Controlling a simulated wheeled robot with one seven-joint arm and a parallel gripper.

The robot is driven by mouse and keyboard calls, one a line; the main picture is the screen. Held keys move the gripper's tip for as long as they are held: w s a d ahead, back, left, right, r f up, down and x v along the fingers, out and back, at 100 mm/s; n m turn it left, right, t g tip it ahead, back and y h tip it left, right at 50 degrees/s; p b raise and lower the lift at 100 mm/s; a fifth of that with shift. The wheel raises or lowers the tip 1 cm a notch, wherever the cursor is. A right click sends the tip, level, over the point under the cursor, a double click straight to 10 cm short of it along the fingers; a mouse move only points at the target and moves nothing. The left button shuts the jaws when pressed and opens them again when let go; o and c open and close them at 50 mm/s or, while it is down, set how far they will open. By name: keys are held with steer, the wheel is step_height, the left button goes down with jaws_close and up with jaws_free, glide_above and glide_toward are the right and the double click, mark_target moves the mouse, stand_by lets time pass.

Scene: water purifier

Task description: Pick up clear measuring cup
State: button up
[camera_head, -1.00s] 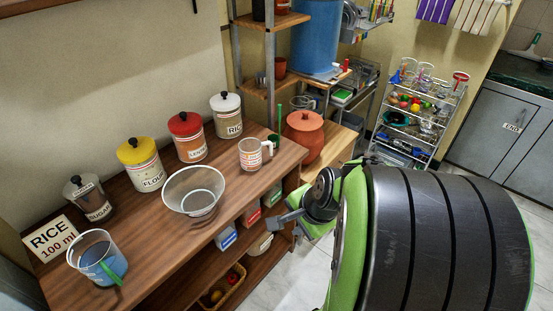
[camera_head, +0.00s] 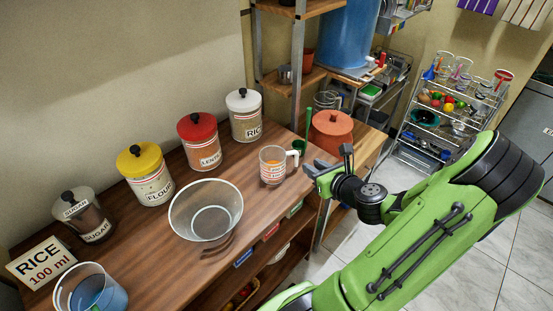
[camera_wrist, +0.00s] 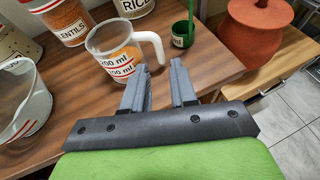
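The clear measuring cup (camera_head: 272,168) stands upright on the wooden counter near its right end. It has red markings, a white handle on its right and an orange patch visible through its side. In the wrist view the cup (camera_wrist: 113,50) is just beyond my fingers, with its handle nearest them. My gripper (camera_head: 330,161) is right of the cup, apart from it. In the wrist view my gripper (camera_wrist: 160,68) is open and empty, with a gap between its fingers.
A glass bowl (camera_head: 206,218) stands left of the cup. Lentils (camera_head: 202,145) and rice (camera_head: 245,116) canisters stand behind. A green cup (camera_wrist: 183,35) and a clay pot (camera_head: 331,133) are right of the cup. A shelf post (camera_head: 295,100) rises behind the counter.

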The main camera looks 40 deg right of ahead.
steer(key=x, duration=0.3)
steer(key=b+x, duration=0.1)
steer(key=x, duration=0.2)
steer(key=shift+s+f, duration=0.1)
steer(key=shift+f, duration=0.25)
steer(key=b+x, duration=0.2)
steer(key=x, duration=0.3)
steer(key=shift+w, duration=0.4)
steer(key=shift+s+r, duration=0.1)
jaws_close()
